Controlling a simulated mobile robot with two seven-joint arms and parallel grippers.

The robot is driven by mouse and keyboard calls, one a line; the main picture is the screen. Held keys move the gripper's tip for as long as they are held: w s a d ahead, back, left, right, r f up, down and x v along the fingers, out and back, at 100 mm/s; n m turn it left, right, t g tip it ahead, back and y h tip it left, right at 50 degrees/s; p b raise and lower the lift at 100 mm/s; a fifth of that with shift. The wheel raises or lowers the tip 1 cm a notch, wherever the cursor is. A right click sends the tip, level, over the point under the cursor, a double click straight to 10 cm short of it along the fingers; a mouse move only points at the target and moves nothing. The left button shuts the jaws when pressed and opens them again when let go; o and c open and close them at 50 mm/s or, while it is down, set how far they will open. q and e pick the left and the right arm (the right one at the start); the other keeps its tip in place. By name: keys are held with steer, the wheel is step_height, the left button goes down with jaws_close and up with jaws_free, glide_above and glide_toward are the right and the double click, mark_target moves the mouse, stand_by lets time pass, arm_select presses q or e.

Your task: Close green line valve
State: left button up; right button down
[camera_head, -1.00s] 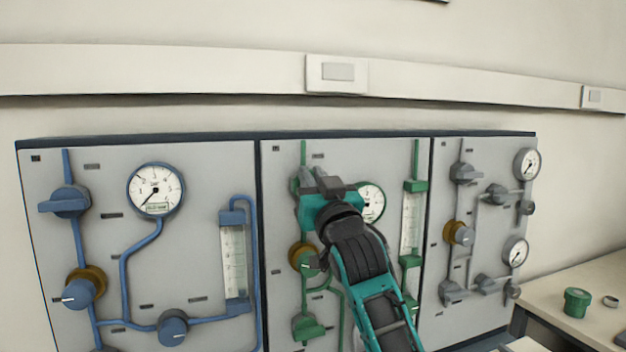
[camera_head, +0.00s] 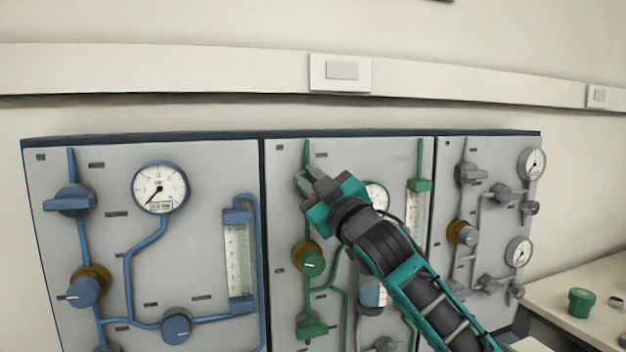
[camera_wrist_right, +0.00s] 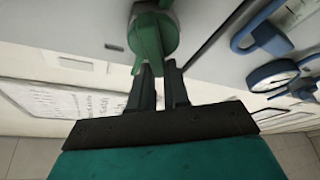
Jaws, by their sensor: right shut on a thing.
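The green line valve (camera_wrist_right: 152,35) shows in the right wrist view as a round green body with a handle pointing down between my fingers. My right gripper (camera_wrist_right: 160,72) is shut on this handle. In the head view my right gripper (camera_head: 310,183) is at the upper left of the middle panel (camera_head: 285,225), tilted to the upper left. It hides most of the valve there; how far the handle is turned cannot be told from this view. My left gripper is not in view.
Below the gripper are a green knob (camera_head: 312,263) with a brass collar and a lower green valve (camera_head: 312,327). A gauge (camera_head: 377,195) is partly behind my right arm. The blue-line panel (camera_head: 200,270) is left, the grey-line panel (camera_head: 490,235) right. A table (camera_head: 570,285) stands at right.

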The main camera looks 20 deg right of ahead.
steer(key=shift+a+f+n+g+y, duration=0.25)
steer(key=shift+n+g, duration=0.5)
steer(key=shift+n, duration=1.35)
steer(key=shift+a+f+n+g+y, duration=0.1)
steer(key=shift+f+n+g+y, duration=0.45)
steer(key=shift+n, duration=1.55)
steer(key=shift+a+f+n+g+y, duration=0.1)
steer(key=shift+n+g, duration=0.8)
steer(key=shift+n, duration=1.2)
steer(key=c, duration=1.1)
jaws_free()
